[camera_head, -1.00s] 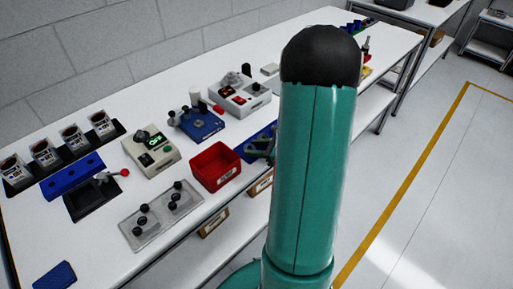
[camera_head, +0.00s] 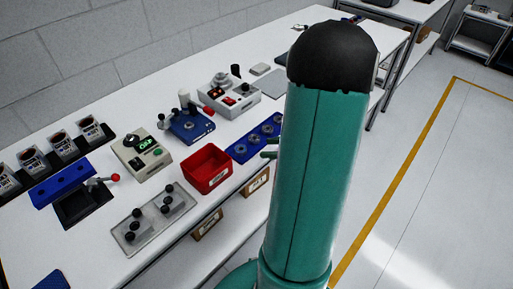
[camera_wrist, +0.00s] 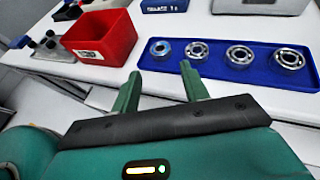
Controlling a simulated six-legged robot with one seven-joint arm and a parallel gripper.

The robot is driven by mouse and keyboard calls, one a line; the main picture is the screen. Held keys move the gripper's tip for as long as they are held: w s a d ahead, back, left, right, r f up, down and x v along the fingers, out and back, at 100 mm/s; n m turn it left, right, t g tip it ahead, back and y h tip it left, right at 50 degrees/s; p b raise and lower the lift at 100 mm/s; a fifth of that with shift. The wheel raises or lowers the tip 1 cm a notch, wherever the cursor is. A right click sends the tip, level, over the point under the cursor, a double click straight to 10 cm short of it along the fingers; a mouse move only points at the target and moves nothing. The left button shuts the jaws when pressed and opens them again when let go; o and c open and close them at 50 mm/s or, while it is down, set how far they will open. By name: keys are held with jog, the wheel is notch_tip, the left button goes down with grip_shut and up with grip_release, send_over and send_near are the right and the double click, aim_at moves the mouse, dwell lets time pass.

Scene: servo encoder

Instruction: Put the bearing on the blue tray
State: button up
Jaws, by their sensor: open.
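The blue tray (camera_wrist: 225,70) lies on the white bench and fills the upper right of the wrist view. Several metal ring bearings lie in a row on it, including a bearing at the left end (camera_wrist: 160,48) and one at the right end (camera_wrist: 290,58). The left-end one looks bluer and smaller. In the head view the tray (camera_head: 256,150) is partly hidden behind my green arm. My gripper (camera_wrist: 159,70) is open, with its two green fingers apart and nothing between them. Its fingers point towards the tray's left end, on the near side of the bearings.
A red bin (camera_head: 206,168) stands just left of the tray and also shows in the wrist view (camera_wrist: 100,38). A joystick panel (camera_head: 153,217), a beige box with green lights (camera_head: 140,153) and a blue fixture (camera_head: 190,126) stand on the bench. The floor at right is clear.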

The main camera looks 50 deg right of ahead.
jog(key=s+a+r+n+g+h, duration=0.1)
jog(key=a+r+n, duration=0.4)
jog(key=a+n, duration=0.5)
jog(key=s+a+r+n+g+h, duration=0.1)
jog(key=a+r+n+g+h, duration=0.1)
jog(key=a+r+n, duration=0.4)
jog(key=s+a+r+n+g+h, duration=0.1)
jog(key=a+r+n, duration=0.4)
jog(key=a+n, duration=0.9)
jog(key=shift+s+a+r+n+g+h, duration=0.25)
jog(key=shift+n+g+h, duration=0.45)
jog(key=shift+g, duration=0.7)
jog(key=shift+d, duration=0.1)
